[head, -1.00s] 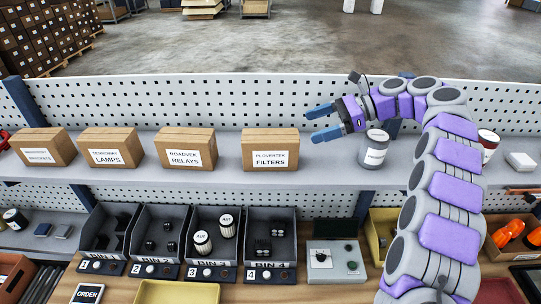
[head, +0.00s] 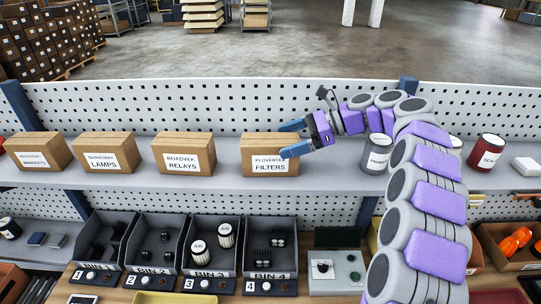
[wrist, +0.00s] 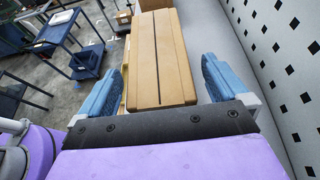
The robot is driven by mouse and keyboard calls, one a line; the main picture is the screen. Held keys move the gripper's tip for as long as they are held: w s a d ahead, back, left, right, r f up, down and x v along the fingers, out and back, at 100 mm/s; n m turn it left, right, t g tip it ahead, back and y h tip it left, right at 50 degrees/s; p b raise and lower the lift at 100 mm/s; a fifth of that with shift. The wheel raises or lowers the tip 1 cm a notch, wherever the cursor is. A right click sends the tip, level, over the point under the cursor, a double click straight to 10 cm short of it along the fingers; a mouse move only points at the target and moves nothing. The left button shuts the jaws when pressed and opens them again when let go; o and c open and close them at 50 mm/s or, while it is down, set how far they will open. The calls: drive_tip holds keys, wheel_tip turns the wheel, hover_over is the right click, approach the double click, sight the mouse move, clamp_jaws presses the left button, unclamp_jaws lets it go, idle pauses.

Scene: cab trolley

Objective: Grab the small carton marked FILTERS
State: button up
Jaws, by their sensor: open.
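The small carton marked FILTERS (head: 270,155) is a brown box with a white label. It stands on the grey upper shelf, at the right end of a row of similar cartons. My gripper (head: 291,138) is open, at the carton's right end in the head view. In the wrist view the carton (wrist: 161,62) lies ahead between the two blue fingers of my gripper (wrist: 160,88), with a gap on each side. Its top with a dark seam faces the wrist camera. Whether the fingers overlap its near end is hard to tell.
Cartons marked RELAYS (head: 184,153), LAMPS (head: 106,152) and another (head: 38,151) stand to the left on the shelf (head: 225,175). A grey can (head: 376,154) stands to the right, partly behind my arm. A perforated panel (head: 220,105) rises behind. Numbered bins (head: 212,245) sit below.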

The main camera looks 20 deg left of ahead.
sight(279, 143)
drive_tip(key=shift+x, duration=1.6)
drive_tip(key=shift+w+d, duration=0.1)
drive_tip(key=c, duration=1.3)
